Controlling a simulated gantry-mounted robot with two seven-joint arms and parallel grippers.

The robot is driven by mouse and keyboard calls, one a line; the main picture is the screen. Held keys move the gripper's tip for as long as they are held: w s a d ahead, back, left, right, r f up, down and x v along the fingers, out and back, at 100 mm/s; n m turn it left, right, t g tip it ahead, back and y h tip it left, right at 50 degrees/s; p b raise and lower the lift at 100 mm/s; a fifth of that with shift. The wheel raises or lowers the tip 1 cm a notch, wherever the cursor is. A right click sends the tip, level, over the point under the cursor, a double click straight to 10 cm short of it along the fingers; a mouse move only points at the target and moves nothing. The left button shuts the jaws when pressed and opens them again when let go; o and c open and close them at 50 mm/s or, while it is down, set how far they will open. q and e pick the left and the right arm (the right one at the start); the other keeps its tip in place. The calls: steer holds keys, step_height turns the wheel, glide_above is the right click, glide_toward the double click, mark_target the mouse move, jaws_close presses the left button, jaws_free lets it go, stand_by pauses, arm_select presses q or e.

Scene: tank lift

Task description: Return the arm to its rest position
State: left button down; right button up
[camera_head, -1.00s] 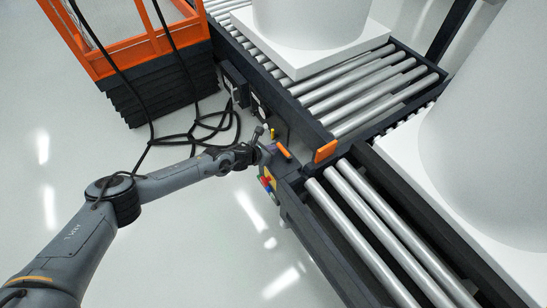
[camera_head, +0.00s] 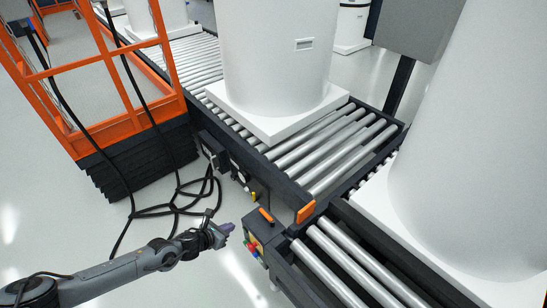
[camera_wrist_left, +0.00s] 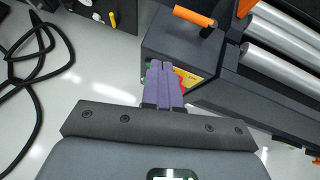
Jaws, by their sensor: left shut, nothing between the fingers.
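My left arm comes in from the lower left in the head view. Its gripper (camera_head: 228,229) is shut and empty, with purple fingers pressed together. It stands just left of the dark control box (camera_head: 264,232) at the conveyor corner, with a small gap in the head view. The box carries red, yellow and green buttons (camera_head: 252,248) on its side and an orange lever on top. In the left wrist view the shut fingers (camera_wrist_left: 164,78) point at the box (camera_wrist_left: 185,40) and partly cover its yellow and red parts. My right gripper is in neither view.
Roller conveyors (camera_head: 325,165) carry large white tanks (camera_head: 278,50) on white bases. An orange-railed lift (camera_head: 108,135) with black bellows stands at the left. Black cables (camera_head: 180,200) loop on the floor near my arm. Pale floor (camera_head: 60,215) is open at the left.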

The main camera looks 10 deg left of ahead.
arm_select(q)
steer(key=s+d+f+n+g+h+p, duration=0.1)
steer(key=s+d+f+p, duration=0.2)
steer(key=s+d, duration=0.35)
steer(key=s+d+f+g+h+p, duration=0.1)
steer(key=s+d+f+p, duration=0.15)
steer(key=s+d, duration=0.4)
steer(key=s+d+r+n+h+p, duration=0.1)
steer(key=s+d+r+n+p, duration=0.65)
steer(key=s+d+r, duration=0.55)
steer(key=s+a+r+n+g+y+p, duration=0.2)
steer(key=s+a+r+n+y, duration=0.15)
steer(key=a+r+n, duration=0.9)
steer(key=s+a+r+n+g+y+p, duration=0.3)
steer(key=a+r+n, duration=0.45)
steer(key=n, duration=0.95)
step_height(320, 180, up, 37)
steer(key=p, duration=3.7)
step_height(320, 180, down, 75)
steer(key=b, duration=7.5)
steer(key=shift+t, duration=0.4)
